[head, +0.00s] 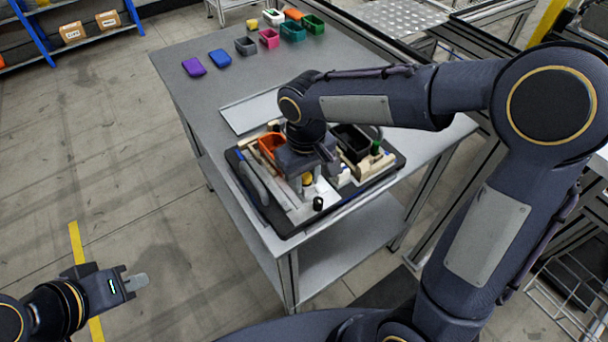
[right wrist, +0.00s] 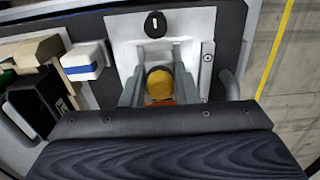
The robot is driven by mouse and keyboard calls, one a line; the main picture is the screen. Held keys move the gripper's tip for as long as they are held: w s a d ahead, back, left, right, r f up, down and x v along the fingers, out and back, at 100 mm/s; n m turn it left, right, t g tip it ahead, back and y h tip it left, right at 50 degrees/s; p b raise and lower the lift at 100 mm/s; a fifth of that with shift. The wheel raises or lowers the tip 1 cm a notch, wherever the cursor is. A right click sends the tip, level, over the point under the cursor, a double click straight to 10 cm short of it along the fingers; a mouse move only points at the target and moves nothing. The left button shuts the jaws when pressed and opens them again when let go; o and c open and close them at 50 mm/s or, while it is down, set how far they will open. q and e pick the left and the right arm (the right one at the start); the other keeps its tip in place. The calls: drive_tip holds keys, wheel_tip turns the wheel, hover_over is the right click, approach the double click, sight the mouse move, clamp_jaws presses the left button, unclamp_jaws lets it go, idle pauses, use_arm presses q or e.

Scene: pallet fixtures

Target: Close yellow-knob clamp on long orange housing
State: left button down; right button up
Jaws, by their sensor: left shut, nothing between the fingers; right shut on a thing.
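The long orange housing (head: 270,145) sits in the pallet fixture (head: 254,206) on the table, partly hidden by my right arm. A bit of orange also shows below the yellow knob (right wrist: 160,86) in the right wrist view. The yellow knob also shows in the head view (head: 307,180), under my right gripper (head: 308,184). In the right wrist view my right gripper (right wrist: 159,84) has its fingers on both sides of the knob, shut on it. The clamp's arm is mostly hidden. My left gripper (head: 138,282) is shut and empty, over the floor at lower left.
A black knob (head: 318,203) stands at the fixture's front edge. A black housing (head: 352,142) and a green knob (head: 376,147) are on its right side. Several coloured bins and covers, including a purple one (head: 194,67), lie at the table's back. The table's left middle is clear.

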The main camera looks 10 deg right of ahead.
drive_tip(key=shift+w+a+p, duration=0.2)
drive_tip(key=shift+w, duration=0.4)
drive_tip(key=shift+w+a+p, duration=0.15)
drive_tip(key=shift+w+a, duration=0.05)
drive_tip(key=shift+w, duration=0.35)
drive_tip(key=o, duration=0.8)
drive_tip(key=shift+c, duration=0.2)
wheel_tip(320, 180, up, 8)
drive_tip(key=p, duration=0.6)
drive_tip(key=shift+p, duration=0.3)
drive_tip(key=shift+s, duration=0.1)
